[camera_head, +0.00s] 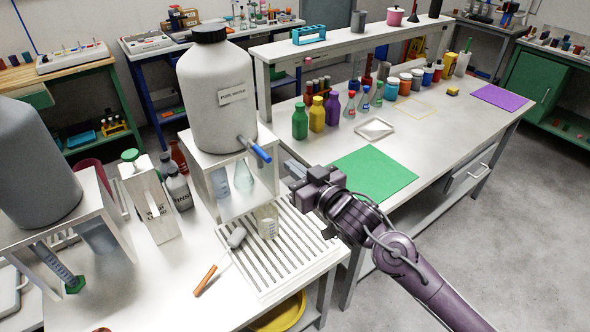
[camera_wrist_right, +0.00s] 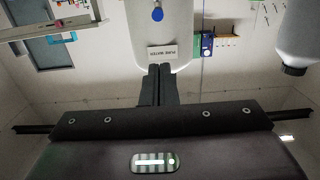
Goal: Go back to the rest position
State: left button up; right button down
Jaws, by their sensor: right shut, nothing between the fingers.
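My right gripper (camera_head: 290,174) reaches in from the lower right of the head view. It is beside the pure water tank's blue tap (camera_head: 258,152), above the white slatted drain rack (camera_head: 262,262). In the right wrist view its two dark fingers (camera_wrist_right: 158,84) are together with nothing between them. The white pure water tank (camera_head: 215,85) with a black cap stands on a white stand; its label also shows in the wrist view (camera_wrist_right: 162,52). A beaker (camera_head: 267,222) stands on the rack below the gripper. My left gripper is not in view.
A green mat (camera_head: 373,175) and a white tray (camera_head: 374,129) lie on the bench to the right. Colored bottles (camera_head: 317,114) line its back. A grey tank (camera_head: 32,165) stands at far left. A brush with an orange handle (camera_head: 205,280) lies at front. Open floor is at right.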

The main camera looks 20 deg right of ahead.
jog(key=s+d+f+m+g+h, duration=0.15)
jog(key=d+f, duration=0.25)
jog(key=f, duration=1.1)
jog(key=s+d+f+m+g+h, duration=0.1)
jog(key=d+f+g+h, duration=0.25)
jog(key=f, duration=1.05)
jog(key=s+d+f+g, duration=0.1)
jog(key=s+f+g, duration=0.1)
jog(key=s+f, duration=0.65)
jog(key=s+d+f+g, duration=0.2)
jog(key=s+f, duration=0.3)
jog(key=f, duration=0.6)
jog(key=s+a+f+g, duration=0.1)
jog(key=s+f, duration=0.4)
jog(key=s, duration=0.5)
jog(key=s+f+g, duration=0.3)
jog(key=s+f, duration=0.2)
jog(key=s, duration=0.6)
jog(key=s+a+f+g+h, duration=0.1)
jog(key=s+f, duration=0.4)
jog(key=s, duration=0.6)
jog(key=shift+a+f+n+g, duration=0.25)
jog(key=shift+a+n+g, duration=0.15)
jog(key=shift+g, duration=0.3)
